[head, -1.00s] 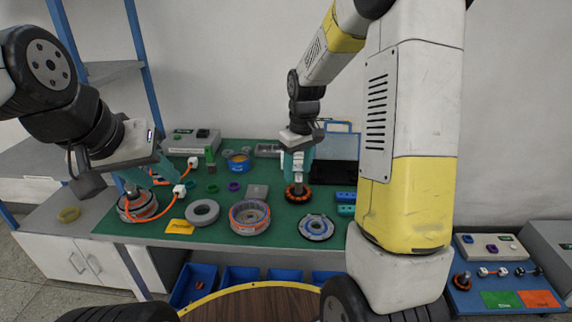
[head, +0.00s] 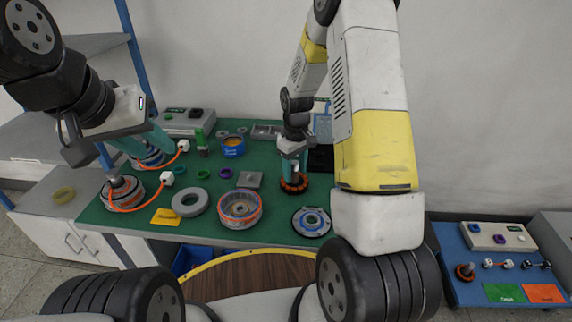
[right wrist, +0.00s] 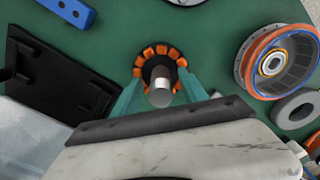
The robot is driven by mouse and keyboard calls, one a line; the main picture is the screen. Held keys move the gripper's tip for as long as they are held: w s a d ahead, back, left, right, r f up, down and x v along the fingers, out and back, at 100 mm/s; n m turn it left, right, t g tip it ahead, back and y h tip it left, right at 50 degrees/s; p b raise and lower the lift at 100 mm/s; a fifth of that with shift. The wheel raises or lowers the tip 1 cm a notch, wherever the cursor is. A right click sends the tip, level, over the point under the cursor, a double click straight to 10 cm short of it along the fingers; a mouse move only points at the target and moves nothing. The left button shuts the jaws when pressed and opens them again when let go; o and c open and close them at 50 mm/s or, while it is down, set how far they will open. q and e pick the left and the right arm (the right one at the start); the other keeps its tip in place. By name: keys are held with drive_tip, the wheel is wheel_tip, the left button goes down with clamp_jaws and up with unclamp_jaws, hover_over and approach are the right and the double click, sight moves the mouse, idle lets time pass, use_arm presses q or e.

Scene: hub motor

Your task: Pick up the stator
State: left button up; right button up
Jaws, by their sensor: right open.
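The stator (head: 294,184), a ring of orange coils on a dark core, lies on the green mat in the head view. In the right wrist view the stator (right wrist: 147,53) has a pale metal shaft standing up at its middle. My right gripper (head: 293,167) points down at it. In the right wrist view its teal fingers (right wrist: 160,88) are apart, one on each side of the shaft. Contact cannot be made out. My left gripper (head: 146,143) is at the left of the table, above and beside a motor unit; its fingertip gap is unclear.
An orange-rimmed hub (head: 240,207), a grey ring (head: 190,203) and a round plate with a blue ring (head: 311,222) lie in front of the stator. A motor with an orange cable (head: 121,194) sits at the left. A black tray (right wrist: 60,75) lies near the stator.

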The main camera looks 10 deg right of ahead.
drive_tip(key=shift+f, duration=0.7)
clamp_jaws()
drive_tip(key=shift+r, duration=0.2)
